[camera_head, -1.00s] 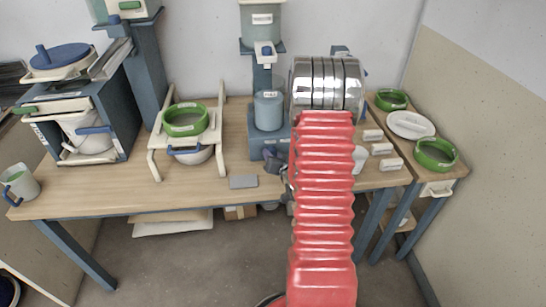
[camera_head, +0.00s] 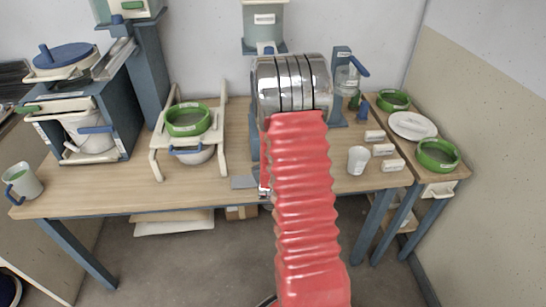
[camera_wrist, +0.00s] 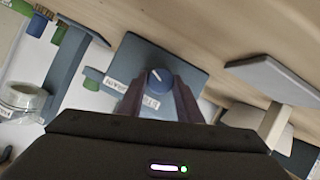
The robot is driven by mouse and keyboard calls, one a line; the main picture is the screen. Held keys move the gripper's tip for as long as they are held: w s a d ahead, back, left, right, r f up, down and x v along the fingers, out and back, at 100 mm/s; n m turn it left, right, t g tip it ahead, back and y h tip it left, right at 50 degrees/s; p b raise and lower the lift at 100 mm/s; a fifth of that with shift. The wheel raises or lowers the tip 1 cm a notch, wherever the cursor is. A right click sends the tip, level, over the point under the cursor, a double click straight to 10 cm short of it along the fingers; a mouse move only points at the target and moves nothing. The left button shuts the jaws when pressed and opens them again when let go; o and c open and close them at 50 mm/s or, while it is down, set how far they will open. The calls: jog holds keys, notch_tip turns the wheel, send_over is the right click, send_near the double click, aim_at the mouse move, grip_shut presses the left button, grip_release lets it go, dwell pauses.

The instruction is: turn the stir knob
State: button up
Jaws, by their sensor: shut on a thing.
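The stir knob (camera_wrist: 159,80) is a round blue knob with a white pointer line, on a blue-grey panel (camera_wrist: 143,56) with a white label. My gripper (camera_wrist: 160,90) has its two dark fingers on either side of the knob, shut on it, in the wrist view. The pointer is tilted off the panel's edges. In the head view my red sleeved arm and its metal joint cover most of the stirring stand, so the knob and fingertips cannot be made out there.
A white cup (camera_head: 357,160) and several labelled white blocks (camera_head: 383,149) stand right of my arm. A green-ringed sieve (camera_head: 188,119) sits on a cream frame at left. A grey flat plate (camera_head: 244,182) lies near the table's front edge. Bare tabletop shows at front left.

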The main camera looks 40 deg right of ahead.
jog(key=n, duration=0.1)
jog(key=n+h, duration=0.1)
jog(key=n+g+h, duration=0.1)
jog(key=shift+w+a+f, duration=0.2)
jog(key=shift+w+a, duration=0.05)
jog(key=shift+a, duration=0.15)
jog(key=n+h, duration=0.2)
jog(key=n, duration=0.2)
jog(key=shift+w+a+f, duration=0.1)
jog(key=shift+f, duration=0.05)
dwell(0.3)
jog(key=o, duration=1)
jog(key=shift+h, duration=0.3)
jog(key=shift+o, duration=0.2)
jog(key=v, duration=1.3)
jog(key=shift+a, duration=0.3)
